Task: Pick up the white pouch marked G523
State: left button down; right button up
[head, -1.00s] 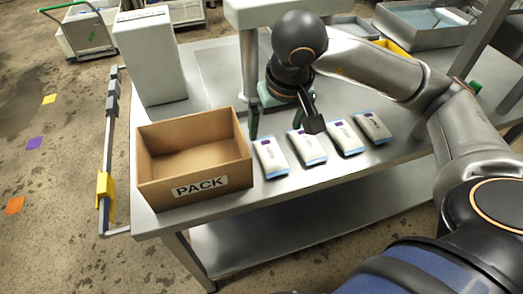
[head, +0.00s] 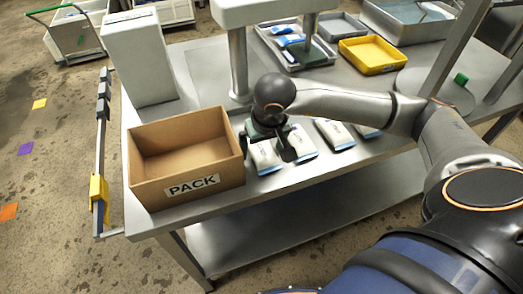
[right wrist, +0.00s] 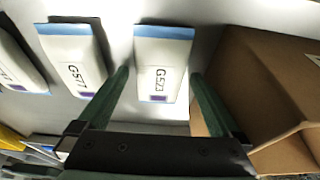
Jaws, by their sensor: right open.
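The white pouch marked G523 (right wrist: 163,60) lies flat on the steel table, with blue ends and a purple square. It is the pouch nearest the carton, and in the head view it (head: 265,158) is partly covered by my right gripper (head: 266,146). In the right wrist view the fingers of my right gripper (right wrist: 160,76) are open, one on each side of this pouch, with nothing held. Whether the fingertips are at the pouch's height is hard to tell. My left gripper is out of view.
An open cardboard carton (head: 207,187) labelled PACK stands just left of the pouch. Several similar pouches lie in a row to its right, one beginning G57 (right wrist: 77,55). A yellow tray (head: 372,68) and a post (head: 238,65) stand behind.

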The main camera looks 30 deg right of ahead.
jog(key=shift+c, duration=0.4)
jog(key=c, duration=1.3)
jog(key=shift+r, duration=0.1)
